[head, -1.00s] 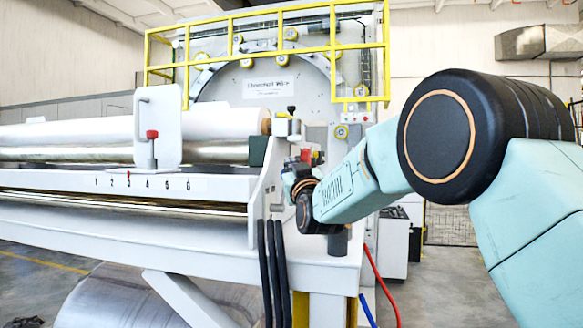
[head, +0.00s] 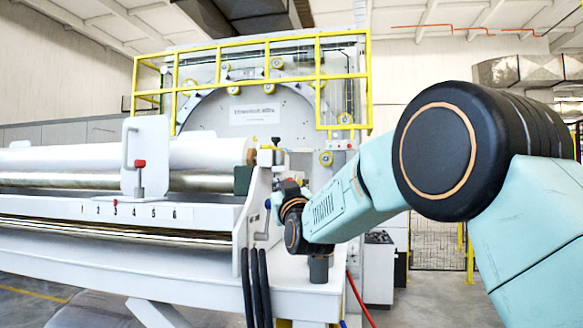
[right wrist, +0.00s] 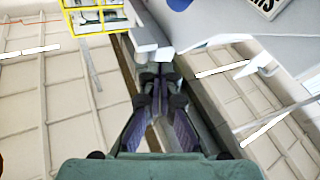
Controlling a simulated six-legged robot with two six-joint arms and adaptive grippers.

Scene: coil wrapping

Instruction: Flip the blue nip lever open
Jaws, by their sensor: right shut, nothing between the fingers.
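My right gripper (head: 287,190) is at the right end of the machine's roller bed, small and partly hidden behind my wrist. In the right wrist view its fingers (right wrist: 158,84) are shut with nothing between them, close to a white machine part. A small blue spot (head: 267,203) shows just left of the gripper in the head view. It may be part of the blue nip lever, but its shape and position are too small to tell. I cannot tell whether the gripper touches it. A blue round patch (right wrist: 180,4) shows at the top of the wrist view. My left gripper is not in view.
A white upright plate with a red-knobbed handle (head: 139,165) stands on the roller bed. A white roll (head: 210,153) lies behind it. Yellow railings (head: 345,125) frame the machine. Black hoses (head: 254,280) hang in front. Open floor lies at right.

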